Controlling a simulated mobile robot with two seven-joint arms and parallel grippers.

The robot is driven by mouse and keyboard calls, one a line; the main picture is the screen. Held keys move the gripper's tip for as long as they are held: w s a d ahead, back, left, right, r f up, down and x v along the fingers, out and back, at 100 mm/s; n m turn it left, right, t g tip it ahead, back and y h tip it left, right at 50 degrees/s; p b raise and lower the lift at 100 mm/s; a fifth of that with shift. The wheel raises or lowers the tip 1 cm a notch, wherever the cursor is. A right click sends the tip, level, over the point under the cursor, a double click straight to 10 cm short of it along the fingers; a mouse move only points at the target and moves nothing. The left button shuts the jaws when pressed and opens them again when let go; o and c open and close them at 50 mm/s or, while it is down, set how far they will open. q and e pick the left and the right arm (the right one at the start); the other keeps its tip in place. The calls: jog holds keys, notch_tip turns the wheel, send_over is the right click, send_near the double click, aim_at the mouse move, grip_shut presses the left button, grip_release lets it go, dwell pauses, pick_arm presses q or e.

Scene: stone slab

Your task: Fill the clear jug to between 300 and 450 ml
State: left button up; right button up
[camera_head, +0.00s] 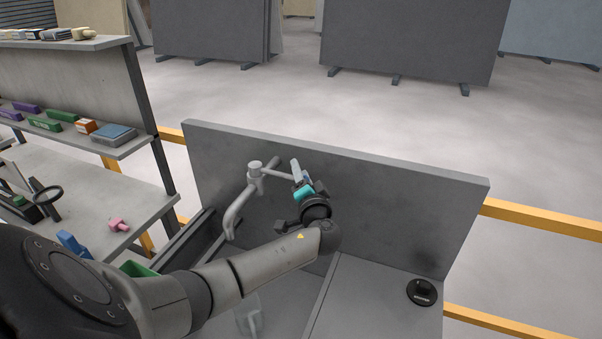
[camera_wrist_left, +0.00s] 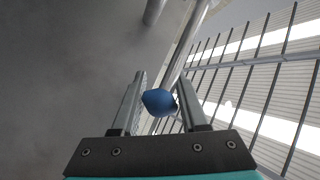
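A grey tap (camera_head: 255,170) stands at the stone counter's back panel, its spout bending down to the left and a thin lever reaching right. A clear, faint jug (camera_head: 249,316) stands in the basin below, partly hidden by my left arm; its water level cannot be read. My left gripper (camera_head: 297,170) is at the lever's far end. In the left wrist view its two fingers (camera_wrist_left: 160,88) stand apart on either side of a blue knob (camera_wrist_left: 158,102) on a metal rod. A narrow gap seems to show beside the knob. My right gripper is not in view.
The grey back panel (camera_head: 400,190) rises behind the tap. A round black fitting (camera_head: 422,292) sits on the counter at right. At left, a bench (camera_head: 95,190) holds a pink item (camera_head: 118,225) and tools, with loaded shelves above. The right counter top is mostly clear.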

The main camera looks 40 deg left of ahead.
pick_arm(q)
grip_shut()
dwell(0.9)
